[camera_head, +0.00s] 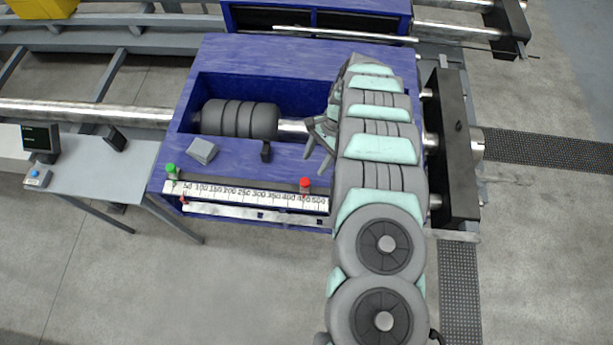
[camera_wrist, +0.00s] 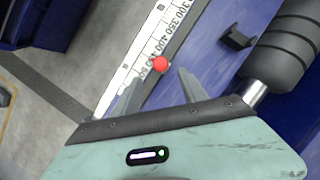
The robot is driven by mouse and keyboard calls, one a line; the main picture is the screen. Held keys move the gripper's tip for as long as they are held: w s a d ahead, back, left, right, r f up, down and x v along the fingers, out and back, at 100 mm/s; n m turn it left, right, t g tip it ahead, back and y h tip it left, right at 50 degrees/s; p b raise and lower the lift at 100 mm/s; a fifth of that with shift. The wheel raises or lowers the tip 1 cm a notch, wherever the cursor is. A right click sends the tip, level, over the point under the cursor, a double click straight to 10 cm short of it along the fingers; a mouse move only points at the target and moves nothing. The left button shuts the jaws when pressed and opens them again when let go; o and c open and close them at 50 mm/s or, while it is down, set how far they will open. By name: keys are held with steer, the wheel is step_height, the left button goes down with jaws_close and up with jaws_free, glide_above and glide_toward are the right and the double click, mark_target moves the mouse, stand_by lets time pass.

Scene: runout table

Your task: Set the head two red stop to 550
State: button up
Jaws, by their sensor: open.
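The red stop (camera_head: 305,184) sits on the rail along the white scale (camera_head: 250,193), close to the 450 mark. In the wrist view the red stop (camera_wrist: 160,63) shows as a round red knob just ahead of my fingertips, between their lines. My gripper (camera_wrist: 158,88) is open and empty, with the stop apart from both fingers. In the head view my gripper (camera_head: 320,138) is at the left of my arm, above the blue housing; my arm hides part of the scene there. A green stop (camera_head: 171,170) stands at the low end of the scale, near 50.
A dark grey cylinder (camera_head: 238,119) on a shaft lies in the blue housing (camera_head: 290,62) behind the scale. A black bracket (camera_head: 266,151) and a grey block (camera_head: 202,150) stand between them. A side table with a small display (camera_head: 40,139) is at left.

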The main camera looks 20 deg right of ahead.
mark_target(305, 181)
steer(key=p+x, duration=0.1)
steer(key=x, duration=0.8)
steer(key=shift+f, duration=0.15)
steer(key=shift+c, duration=0.5)
steer(key=shift+w, duration=0.1)
jaws_close()
stand_by(0.7)
